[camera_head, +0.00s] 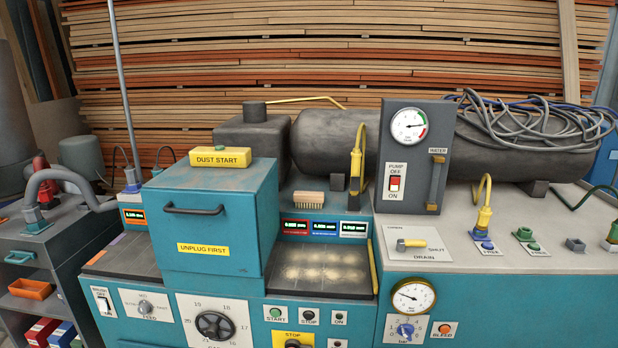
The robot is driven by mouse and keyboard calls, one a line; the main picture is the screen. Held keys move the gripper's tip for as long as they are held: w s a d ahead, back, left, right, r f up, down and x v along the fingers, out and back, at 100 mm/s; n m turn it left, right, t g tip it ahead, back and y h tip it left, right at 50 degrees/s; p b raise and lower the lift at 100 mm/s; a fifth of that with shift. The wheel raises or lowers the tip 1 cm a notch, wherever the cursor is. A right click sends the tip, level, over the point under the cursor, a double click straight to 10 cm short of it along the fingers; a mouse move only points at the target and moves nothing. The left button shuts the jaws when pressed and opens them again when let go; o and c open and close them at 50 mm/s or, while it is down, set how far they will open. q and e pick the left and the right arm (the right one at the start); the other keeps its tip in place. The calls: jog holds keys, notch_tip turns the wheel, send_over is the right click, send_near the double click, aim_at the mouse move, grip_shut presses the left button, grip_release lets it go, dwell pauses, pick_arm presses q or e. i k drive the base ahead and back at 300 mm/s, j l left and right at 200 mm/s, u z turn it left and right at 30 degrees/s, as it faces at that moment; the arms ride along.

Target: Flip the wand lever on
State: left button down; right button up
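No label that I can read says "wand", so I cannot tell for certain which part is the wand lever. A lever with a yellow handle (412,243) lies sideways on the white DRAIN plate (414,243), pointing toward SHUT. The red pump switch (395,183) is between OFF and ON labels. Neither of my grippers shows.
A teal hood (214,222) marked UNPLUG FIRST stands left of a dark worktable (319,269). A brush (309,198) lies behind that table. A dark tank (330,146) and coiled hoses (535,122) fill the back.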

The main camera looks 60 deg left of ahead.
aim_at(354, 180)
jog(key=u, duration=1.7)
